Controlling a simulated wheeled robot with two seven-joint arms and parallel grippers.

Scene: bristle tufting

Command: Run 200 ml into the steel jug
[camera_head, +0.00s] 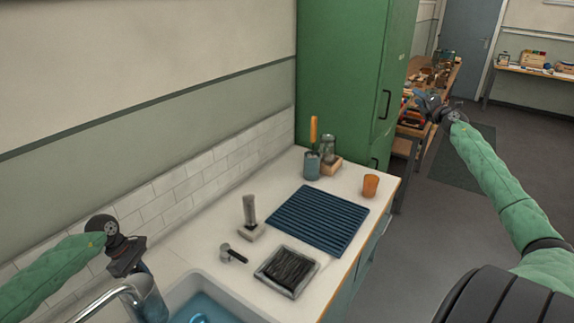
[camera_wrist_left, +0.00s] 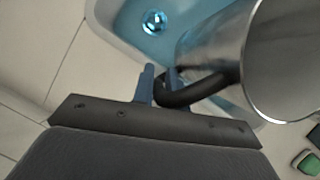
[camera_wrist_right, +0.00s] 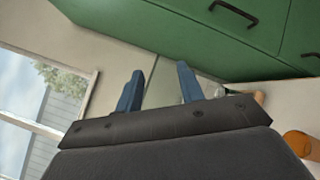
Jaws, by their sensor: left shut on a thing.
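The steel jug (camera_head: 152,300) is at the lower left of the head view, by the sink. My left gripper (camera_head: 130,266) is shut on its black handle. The left wrist view shows the handle (camera_wrist_left: 205,88) between the fingers (camera_wrist_left: 160,82) and the shiny jug body (camera_wrist_left: 290,65) at the right. A curved steel spout (camera_head: 108,294) is close beside the jug, partly cut off by the frame. I cannot tell whether water is running or what the jug contains. My right gripper (camera_head: 430,104) is raised far from the sink, open and empty; its fingers (camera_wrist_right: 160,85) stand apart.
The sink (camera_head: 185,290) has a blue basin; its drain (camera_wrist_left: 154,22) shows. A small black-and-steel lever piece (camera_head: 232,254), a dark bristle tray (camera_head: 287,270), a ribbed blue mat (camera_head: 318,221) and an orange cup (camera_head: 370,185) are on the counter. A green cabinet (camera_head: 340,80) stands behind.

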